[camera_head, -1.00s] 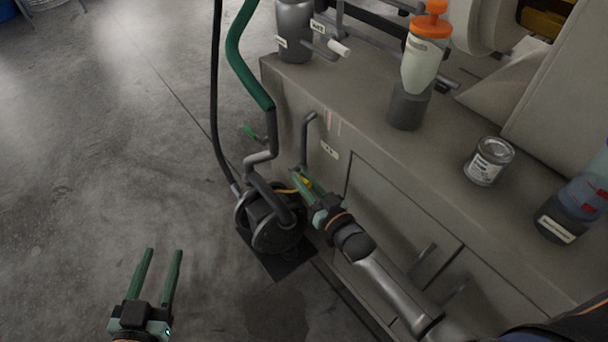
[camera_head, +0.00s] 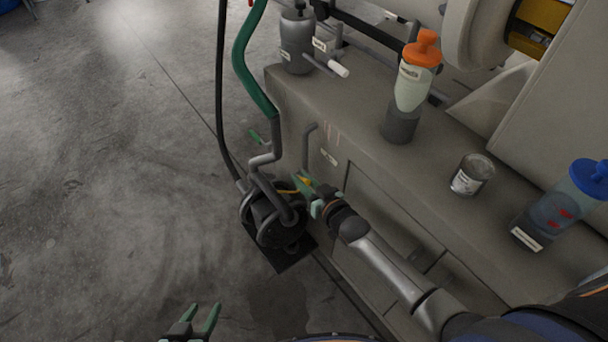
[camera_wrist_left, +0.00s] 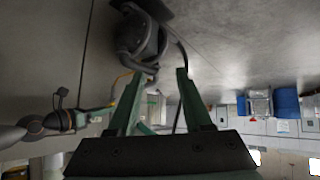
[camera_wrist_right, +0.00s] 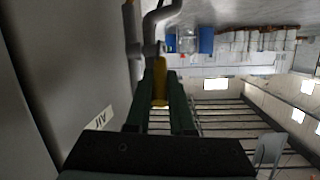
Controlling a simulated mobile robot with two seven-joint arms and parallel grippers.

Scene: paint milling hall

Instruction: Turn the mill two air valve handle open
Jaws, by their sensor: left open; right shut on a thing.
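The yellow valve handle (camera_head: 306,181) is on the piping at the side of the grey mill base, below an air label (camera_head: 328,157). My right gripper (camera_head: 302,184) is at it. In the right wrist view the yellow handle (camera_wrist_right: 160,80) stands between the green fingers of my right gripper (camera_wrist_right: 160,100), which are shut on it. The air label (camera_wrist_right: 98,122) shows at the left there. The fingers partly hide the handle and its valve body. My left gripper (camera_head: 205,318) is open and empty over the floor, low in the head view.
An orange-capped bottle (camera_head: 412,85), a can (camera_head: 472,174) and a blue-capped bottle (camera_head: 560,208) stand on the base. The floor at left is clear.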

